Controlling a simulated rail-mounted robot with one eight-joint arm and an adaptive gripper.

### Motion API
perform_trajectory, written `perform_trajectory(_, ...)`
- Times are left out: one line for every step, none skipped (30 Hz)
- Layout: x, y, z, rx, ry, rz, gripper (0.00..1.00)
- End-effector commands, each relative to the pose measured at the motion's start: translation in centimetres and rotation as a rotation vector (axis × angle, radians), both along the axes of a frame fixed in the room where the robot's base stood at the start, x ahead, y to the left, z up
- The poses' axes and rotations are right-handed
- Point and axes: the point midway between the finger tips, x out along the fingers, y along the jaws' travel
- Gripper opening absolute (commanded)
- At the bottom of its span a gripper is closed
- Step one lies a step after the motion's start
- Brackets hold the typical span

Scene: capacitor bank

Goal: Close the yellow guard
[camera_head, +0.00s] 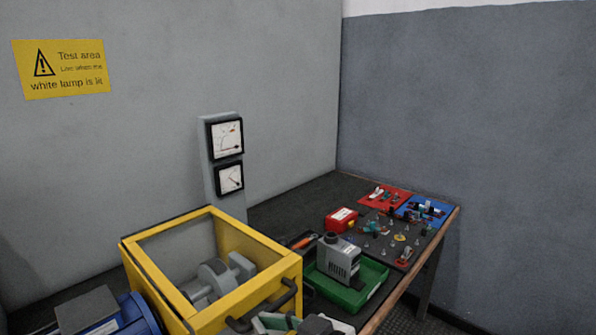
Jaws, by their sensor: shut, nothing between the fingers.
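The yellow guard (252,240) is a box-like frame at the lower centre, around a grey machine part (212,280). A black bar handle (290,297) is on its right-hand front face. I cannot tell from this view whether the guard is fully down, and its lower part is cut off by the picture's bottom edge. My gripper (290,323) shows partly at the bottom edge, close to the handle. It is shut and holds nothing. Its fingertips are not clear, and I cannot tell whether it touches the handle or guard.
A green tray (374,283) with a grey device (338,258) stands right of the guard. Beyond it are a red box (341,219), red and blue trays and several small parts. A meter post (208,184) stands behind. A blue machine (139,315) is at lower left.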

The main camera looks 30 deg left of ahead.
Motion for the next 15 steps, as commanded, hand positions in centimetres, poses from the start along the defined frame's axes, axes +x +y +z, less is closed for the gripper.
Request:
perform_trajectory(0.01,-0.01,-0.33,0.0,0.0,0.0,0.0)
perform_trajectory(0.0,-0.02,-0.41,0.0,0.0,0.0,0.0)
perform_trajectory(0.0,-0.03,-0.5,0.0,0.0,0.0,0.0)
perform_trajectory(0.0,-0.03,-0.55,0.0,0.0,0.0,0.0)
perform_trajectory(0.0,-0.04,-0.59,0.0,0.0,0.0,0.0)
perform_trajectory(0.0,-0.04,-0.62,0.0,0.0,0.0,0.0)
perform_trajectory(0.0,-0.05,-0.64,-0.001,0.0,0.0,0.0)
perform_trajectory(-0.01,-0.05,-0.64,-0.001,0.0,0.0,0.0)
perform_trajectory(0.0,-0.05,-0.65,-0.001,0.0,0.0,0.0)
perform_trajectory(-0.01,-0.05,-0.64,-0.001,0.0,0.0,0.0)
perform_trajectory(-0.01,-0.05,-0.64,-0.001,0.0,0.0,0.0)
perform_trajectory(-0.01,-0.06,-0.63,-0.001,0.0,0.0,0.0)
perform_trajectory(-0.01,-0.06,-0.63,-0.001,0.0,0.0,0.0)
perform_trajectory(-0.01,-0.05,-0.62,-0.001,0.0,0.0,0.0)
perform_trajectory(-0.01,-0.05,-0.62,-0.001,0.0,0.0,0.0)
